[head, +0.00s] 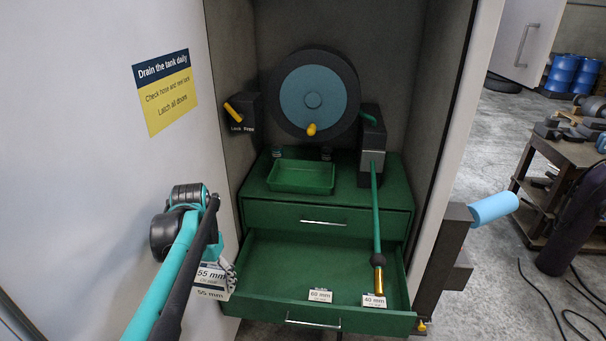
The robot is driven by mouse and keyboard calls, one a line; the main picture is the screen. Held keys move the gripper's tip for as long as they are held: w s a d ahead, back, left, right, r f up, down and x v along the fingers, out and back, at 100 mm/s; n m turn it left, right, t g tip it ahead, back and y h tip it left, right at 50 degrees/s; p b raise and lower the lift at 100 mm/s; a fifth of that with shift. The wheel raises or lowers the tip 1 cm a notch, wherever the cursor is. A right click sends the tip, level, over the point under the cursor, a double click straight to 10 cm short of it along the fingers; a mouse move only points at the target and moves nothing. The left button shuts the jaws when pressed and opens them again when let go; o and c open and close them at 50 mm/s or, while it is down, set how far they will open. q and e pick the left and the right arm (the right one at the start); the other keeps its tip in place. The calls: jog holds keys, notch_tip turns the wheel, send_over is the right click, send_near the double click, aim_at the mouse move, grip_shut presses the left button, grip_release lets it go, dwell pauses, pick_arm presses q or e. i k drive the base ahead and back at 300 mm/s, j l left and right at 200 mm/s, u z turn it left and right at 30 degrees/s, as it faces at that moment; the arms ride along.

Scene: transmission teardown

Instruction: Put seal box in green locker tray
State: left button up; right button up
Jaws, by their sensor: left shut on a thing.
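The seal box (211,279) is a small white box with 55 mm lettering, at the lower left of the head view. My left gripper (226,264) is shut on it and holds it by the left front corner of the open drawer. The green locker tray (303,189) is a shallow rectangular tray on top of the green cabinet inside the locker. It looks empty. The held box is in front of the tray, lower and to its left. The gripper's fingers are partly hidden by my arm. My right gripper is not in view.
The open green drawer (270,272) holds a 60 mm box (320,295) and a 40 mm box (374,300). A green hose with a brass nozzle (378,280) hangs from the reel (313,95) side down into the drawer area. The locker's side wall (238,75) rises left of the tray.

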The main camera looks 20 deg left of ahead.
aim_at(294, 187)
jog(key=i+j, duration=0.15)
jog(key=i, duration=0.3)
jog(key=i+j, duration=0.2)
jog(key=i, duration=0.25)
jog(key=i+j, duration=0.15)
jog(key=i, duration=0.3)
